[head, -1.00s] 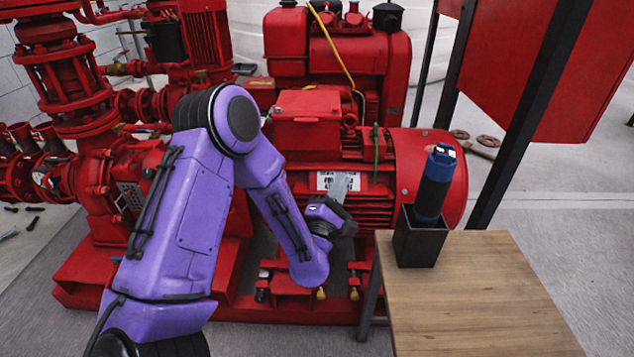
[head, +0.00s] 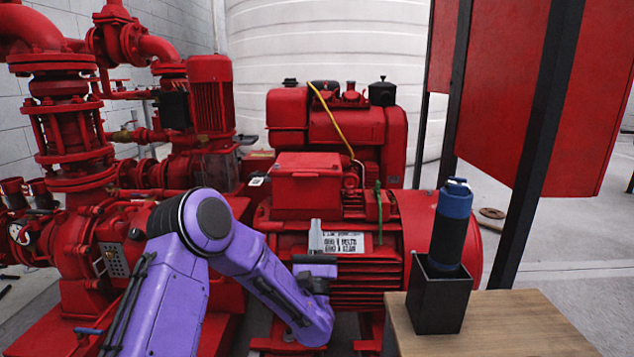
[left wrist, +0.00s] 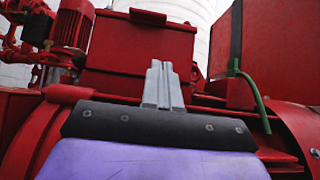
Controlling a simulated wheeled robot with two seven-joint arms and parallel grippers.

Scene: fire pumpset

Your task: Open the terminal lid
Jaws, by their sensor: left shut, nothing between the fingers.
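The red terminal box (head: 307,195) sits on top of the red motor, its lid (head: 308,164) lying closed on it. In the left wrist view the box (left wrist: 135,60) stands ahead, with a lid tab (left wrist: 148,17) at its upper front edge. My left gripper (head: 316,226) is in front of and below the box, pointing up, apart from it. Its grey fingers (left wrist: 162,75) are together with nothing between them. They hide part of the motor's label (head: 345,243). My right gripper is not in view.
A green cable (head: 379,205) rises right of the box. A blue and black tool (head: 450,225) stands in a black holder (head: 437,302) on a wooden table (head: 520,325) at right. A black post (head: 538,140) and red panel stand behind it. Red pipes fill the left.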

